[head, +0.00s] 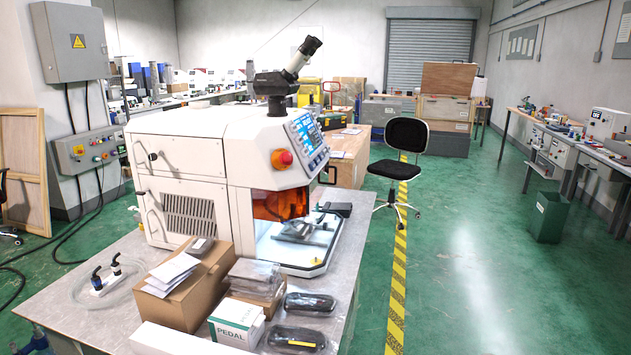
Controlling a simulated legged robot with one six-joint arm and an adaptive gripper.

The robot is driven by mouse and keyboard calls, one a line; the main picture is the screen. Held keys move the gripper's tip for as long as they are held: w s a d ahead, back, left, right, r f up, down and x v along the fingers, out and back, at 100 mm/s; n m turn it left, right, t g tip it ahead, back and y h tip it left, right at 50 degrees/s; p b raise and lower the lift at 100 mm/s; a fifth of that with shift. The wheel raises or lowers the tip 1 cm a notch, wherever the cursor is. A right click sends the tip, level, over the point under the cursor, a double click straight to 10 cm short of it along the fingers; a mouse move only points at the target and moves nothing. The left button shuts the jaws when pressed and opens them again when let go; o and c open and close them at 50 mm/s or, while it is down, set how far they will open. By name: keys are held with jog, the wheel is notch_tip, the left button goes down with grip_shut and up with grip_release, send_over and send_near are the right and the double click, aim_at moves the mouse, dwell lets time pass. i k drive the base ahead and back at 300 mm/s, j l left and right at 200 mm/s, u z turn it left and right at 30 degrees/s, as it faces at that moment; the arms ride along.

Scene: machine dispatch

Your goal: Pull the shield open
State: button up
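A white desktop machine (185,130) stands on a grey table (95,250). An orange see-through shield (280,204) covers part of its front opening, below the control panel (307,135). The lower part of the opening shows a bright work bay with a metal fixture (300,228) on a white base plate. A dark curved handle (329,174) shows at the right of the machine's front; I cannot tell whether it belongs to the shield. My gripper is not in view.
Cardboard boxes (190,285), a PEDAL box (237,322) and black pouches (297,338) crowd the table in front of the machine. A black chair (404,150) stands beyond it. Green floor (470,260) is open on the right.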

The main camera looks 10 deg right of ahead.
aim_at(318, 184)
jog(key=i+l+u, duration=0.1)
jog(key=l, duration=0.3)
jog(key=i+l+u, duration=0.15)
jog(key=i+l, duration=0.15)
jog(key=l, duration=0.45)
jog(key=i+l, duration=0.1)
jog(key=l, duration=0.3)
jog(key=i+l, duration=0.3)
jog(key=l, duration=0.15)
jog(key=i+l, duration=0.65)
jog(key=l, duration=0.25)
jog(key=i+j, duration=0.2)
jog(key=i, duration=0.2)
jog(key=i+j, duration=0.15)
jog(key=i, duration=0.25)
